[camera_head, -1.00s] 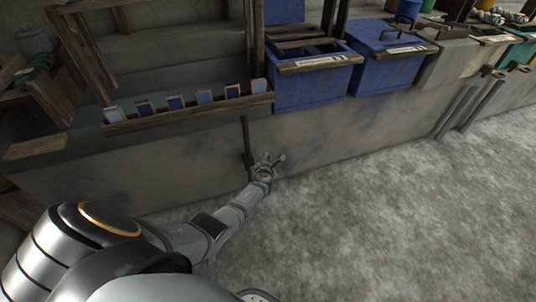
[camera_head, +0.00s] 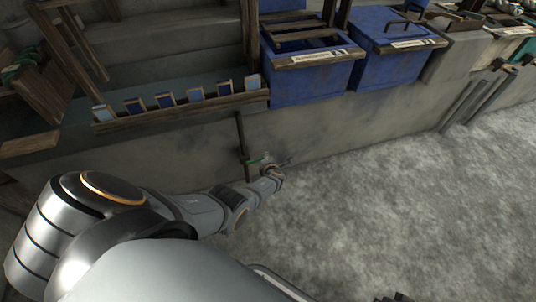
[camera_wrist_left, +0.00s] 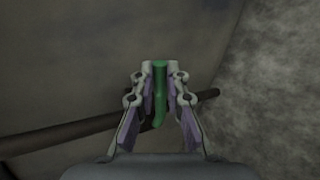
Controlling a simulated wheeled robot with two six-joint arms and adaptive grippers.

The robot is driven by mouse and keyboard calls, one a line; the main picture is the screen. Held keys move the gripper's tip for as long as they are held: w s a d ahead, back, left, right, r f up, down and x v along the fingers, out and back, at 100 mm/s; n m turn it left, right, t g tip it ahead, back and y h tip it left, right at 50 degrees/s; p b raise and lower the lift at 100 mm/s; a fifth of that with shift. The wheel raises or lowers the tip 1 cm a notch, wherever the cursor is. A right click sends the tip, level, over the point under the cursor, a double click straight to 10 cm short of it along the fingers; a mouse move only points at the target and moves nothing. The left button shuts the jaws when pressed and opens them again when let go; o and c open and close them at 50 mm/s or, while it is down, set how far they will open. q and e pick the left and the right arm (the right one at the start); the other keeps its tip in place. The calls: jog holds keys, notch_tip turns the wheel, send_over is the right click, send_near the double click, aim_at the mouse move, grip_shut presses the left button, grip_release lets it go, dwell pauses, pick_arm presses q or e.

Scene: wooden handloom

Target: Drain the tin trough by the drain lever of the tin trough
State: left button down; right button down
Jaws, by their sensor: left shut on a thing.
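The green drain lever (camera_wrist_left: 160,88) stands between the two fingers of my left gripper (camera_wrist_left: 160,78) in the left wrist view. The fingers are shut on it. In the head view my left gripper (camera_head: 264,163) is low at the front of the stone wall, beside the lower end of a dark vertical pipe (camera_head: 241,135). A small bit of the green lever (camera_head: 254,161) shows there. The dark pipe (camera_wrist_left: 60,137) crosses behind the fingers in the wrist view. I cannot tell which basin is the tin trough. My right gripper is not in view.
A rack of blue sample blocks (camera_head: 180,116) sits on the ledge above. Two blue vats (camera_head: 310,85) stand to its right, and slanted pipes (camera_head: 470,98) lean at the far right wall. The grey floor (camera_head: 400,190) to the right is clear.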

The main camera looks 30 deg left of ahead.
pick_arm(q)
jog(key=shift+d+f, duration=0.1)
jog(key=shift+f, duration=0.15)
dwell(0.3)
jog(key=c, duration=1.4)
grip_release()
jog(key=shift+o, duration=0.2)
jog(key=v, duration=0.7)
jog(key=shift+d+r, duration=0.15)
